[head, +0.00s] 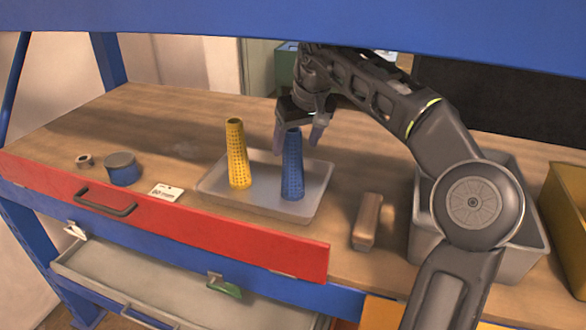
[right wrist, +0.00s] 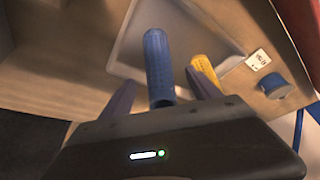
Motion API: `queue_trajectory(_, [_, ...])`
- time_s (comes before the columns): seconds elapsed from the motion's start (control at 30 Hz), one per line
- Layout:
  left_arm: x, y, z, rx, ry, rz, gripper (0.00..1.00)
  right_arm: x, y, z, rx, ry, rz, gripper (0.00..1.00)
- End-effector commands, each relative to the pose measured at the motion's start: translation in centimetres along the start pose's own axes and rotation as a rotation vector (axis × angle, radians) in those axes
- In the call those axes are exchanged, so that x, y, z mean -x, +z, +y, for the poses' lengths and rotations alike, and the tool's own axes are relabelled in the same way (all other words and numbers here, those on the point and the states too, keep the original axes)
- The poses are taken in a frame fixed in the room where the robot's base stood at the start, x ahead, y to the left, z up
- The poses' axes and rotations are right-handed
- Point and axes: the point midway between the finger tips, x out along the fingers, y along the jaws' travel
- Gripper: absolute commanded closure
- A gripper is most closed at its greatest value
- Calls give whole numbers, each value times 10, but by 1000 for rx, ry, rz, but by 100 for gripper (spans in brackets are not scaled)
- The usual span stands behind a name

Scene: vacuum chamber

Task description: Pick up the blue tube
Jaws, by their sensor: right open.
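The blue tube (head: 292,165) stands upright on a grey tray (head: 265,207) on the workbench. A yellow tube (head: 237,153) stands upright to its left on the same tray. My right gripper (head: 298,133) is at the top of the blue tube, with its fingers pointing down on either side of it. In the right wrist view the blue tube (right wrist: 157,65) shows between the two open fingers, and the yellow tube (right wrist: 206,72) is beyond the right finger. Whether a finger touches the tube I cannot tell. My left gripper is not in view.
A blue round container (head: 121,169), a small metal ring (head: 84,160) and a white label card (head: 166,192) are at the left. A brown block (head: 367,221) lies right of the tray, and a grey bin (head: 424,225) stands beyond it. A blue beam (head: 300,22) crosses above.

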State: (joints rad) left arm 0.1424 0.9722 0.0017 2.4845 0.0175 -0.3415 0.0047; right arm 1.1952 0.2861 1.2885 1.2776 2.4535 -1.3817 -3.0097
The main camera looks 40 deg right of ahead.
Motion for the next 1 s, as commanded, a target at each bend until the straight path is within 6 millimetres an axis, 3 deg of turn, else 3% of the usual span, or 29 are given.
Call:
queue_trajectory(0.1, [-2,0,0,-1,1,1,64,-11,0,-1,2,0,1,29])
queue_trajectory(0.47, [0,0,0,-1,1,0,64,-14,0,0,2,0,0,29])
queue_trajectory(0.8, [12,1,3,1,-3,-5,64,-57,-1,2,2,-1,0,29])
queue_trajectory(1.0, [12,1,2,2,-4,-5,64,-63,0,2,2,0,2,29])
